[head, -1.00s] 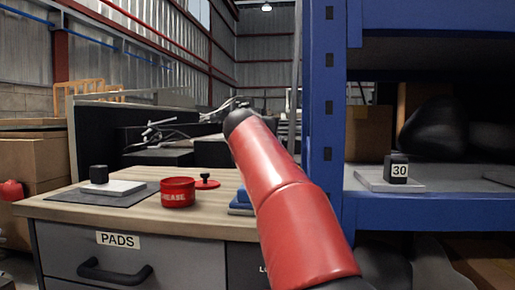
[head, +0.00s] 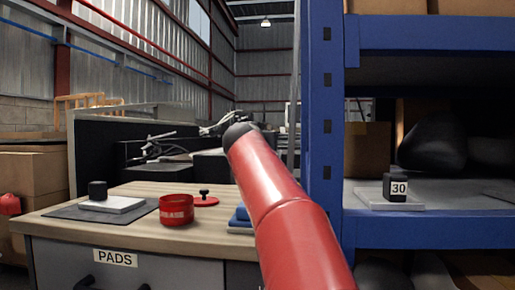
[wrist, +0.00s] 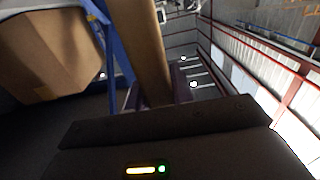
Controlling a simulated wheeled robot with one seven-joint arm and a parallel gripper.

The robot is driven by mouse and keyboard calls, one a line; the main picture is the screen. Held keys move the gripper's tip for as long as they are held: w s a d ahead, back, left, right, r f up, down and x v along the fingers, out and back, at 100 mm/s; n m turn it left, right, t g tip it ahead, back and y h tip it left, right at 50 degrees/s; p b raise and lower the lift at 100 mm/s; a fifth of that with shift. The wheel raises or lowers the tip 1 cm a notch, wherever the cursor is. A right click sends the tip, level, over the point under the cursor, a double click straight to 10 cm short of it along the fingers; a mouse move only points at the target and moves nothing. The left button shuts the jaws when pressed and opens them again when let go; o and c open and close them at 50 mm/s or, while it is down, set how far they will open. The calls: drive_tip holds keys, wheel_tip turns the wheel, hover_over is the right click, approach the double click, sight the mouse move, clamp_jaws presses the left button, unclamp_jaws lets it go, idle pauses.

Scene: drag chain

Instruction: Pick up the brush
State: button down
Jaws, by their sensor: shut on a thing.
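In the wrist view, a long tan wooden piece (wrist: 146,45), apparently the brush's handle, stands between the dark fingers of my gripper (wrist: 160,97). My gripper is shut on it. The brush's bristles cannot be made out, and the lower end of the piece is hidden behind the dark gripper body. In the head view, my red arm crosses the middle, but neither my gripper nor the brush can be seen there.
A wooden bench (head: 115,228) at left holds an open red grease tin (head: 175,210), its red lid (head: 205,199) and a black block on a white pad (head: 112,204). A blue rack (head: 327,120) stands right, with a block marked 30 (head: 396,187) on its shelf.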

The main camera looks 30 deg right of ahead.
wheel_tip(320, 180, up, 9)
drive_tip(key=p, duration=0.4)
drive_tip(key=shift+p, duration=0.35)
idle(1.8)
